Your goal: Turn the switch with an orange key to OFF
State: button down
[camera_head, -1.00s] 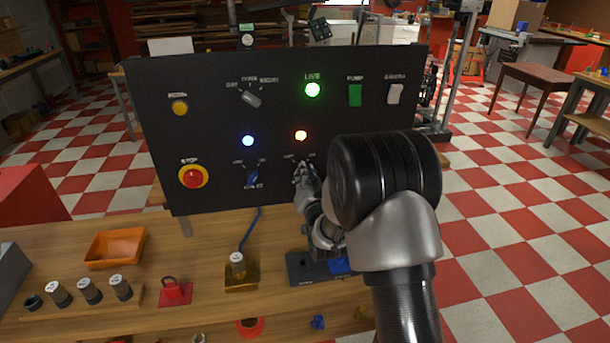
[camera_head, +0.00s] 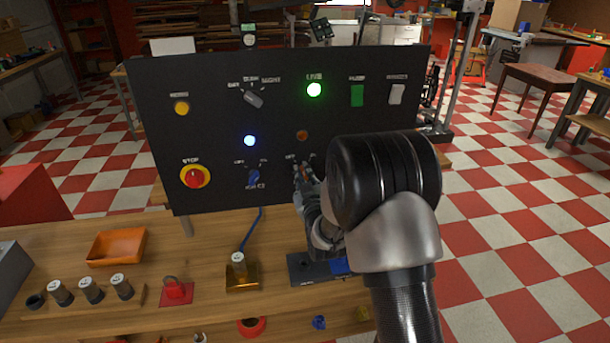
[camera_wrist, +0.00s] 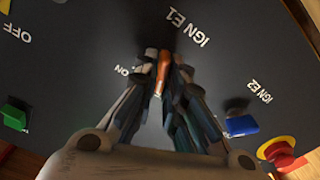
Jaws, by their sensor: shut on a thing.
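The orange key (camera_wrist: 162,68) of the switch labelled IGN E1 shows between my fingertips in the wrist view. My gripper (camera_wrist: 161,82) is shut on it, one finger on each side. The mark ON is beside the key to the left in the wrist view. In the head view my gripper (camera_head: 301,178) is at the lower right part of the black panel (camera_head: 215,115), and my arm hides part of this switch. The small lamp (camera_head: 302,136) above the switch is dark orange, unlit.
The IGN E2 switch with a blue key (camera_head: 253,178) is left of my gripper, under a lit blue lamp (camera_head: 250,141). A red stop button (camera_head: 194,177) is farther left. A green lamp (camera_head: 314,90) is lit above. The wooden bench (camera_head: 215,299) holds an orange tray (camera_head: 117,247).

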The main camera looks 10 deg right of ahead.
jog(key=shift+a+n, duration=0.1)
jog(key=shift+n, duration=1.5)
jog(key=c, duration=1.7)
grip_release()
jog(key=s, duration=1.2)
